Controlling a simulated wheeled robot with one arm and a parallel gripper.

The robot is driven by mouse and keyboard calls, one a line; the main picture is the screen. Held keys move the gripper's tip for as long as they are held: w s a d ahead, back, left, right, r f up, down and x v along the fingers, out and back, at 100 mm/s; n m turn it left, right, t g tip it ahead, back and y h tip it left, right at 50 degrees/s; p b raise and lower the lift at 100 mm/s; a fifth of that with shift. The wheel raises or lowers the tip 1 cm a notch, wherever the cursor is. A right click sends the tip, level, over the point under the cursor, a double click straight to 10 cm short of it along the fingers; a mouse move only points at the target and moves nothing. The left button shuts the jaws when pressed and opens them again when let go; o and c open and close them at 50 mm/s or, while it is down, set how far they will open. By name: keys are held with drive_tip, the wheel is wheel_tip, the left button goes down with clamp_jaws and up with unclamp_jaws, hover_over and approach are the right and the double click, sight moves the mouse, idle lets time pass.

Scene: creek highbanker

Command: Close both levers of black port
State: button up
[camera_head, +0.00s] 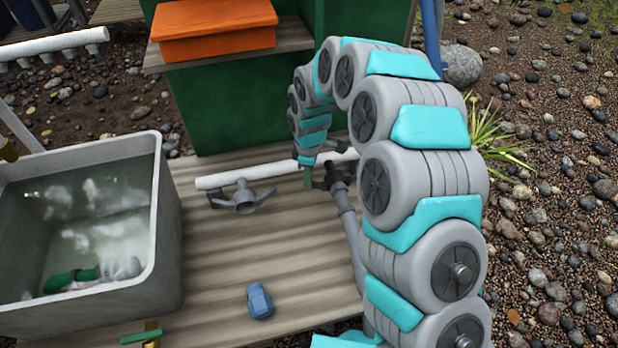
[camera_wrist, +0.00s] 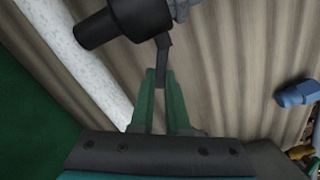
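The black port (camera_head: 338,181) is a dark fitting on the white pipe (camera_head: 245,176), at the middle of the wooden deck. My arm hides part of it in the head view. In the wrist view its black body (camera_wrist: 140,22) is at the top, and one dark thin lever (camera_wrist: 162,58) points down from it. My gripper (camera_wrist: 161,78) has two green fingers with the lever's end between their tips. I cannot tell whether they press on it. My gripper also shows in the head view (camera_head: 308,178), beside the port. A second lever is not clearly visible.
A grey fitting with handles (camera_head: 242,197) lies left of the port on the deck. A blue piece (camera_head: 259,301) lies nearer. A grey water tub (camera_head: 160,215) stands left. A green box (camera_head: 235,100) with an orange container (camera_head: 213,30) stands behind.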

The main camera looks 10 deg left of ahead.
clamp_jaws()
drive_tip(key=shift+w+m, duration=0.15)
drive_tip(key=shift+m, duration=0.25)
drive_tip(key=shift+w+d+m+p, duration=0.15)
drive_tip(key=shift+w+d+m, duration=0.3)
drive_tip(key=shift+m, duration=1.3)
drive_tip(key=shift+w+d+m+p, duration=0.2)
drive_tip(key=shift+w+m, duration=0.4)
drive_tip(key=shift+m, duration=1.1)
drive_tip(key=shift+w+d+m+p, duration=0.15)
drive_tip(key=shift+w+d+m, duration=0.3)
drive_tip(key=shift+m, duration=1.3)
drive_tip(key=shift+w+a, duration=0.1)
drive_tip(key=o, duration=0.5)
unclamp_jaws()
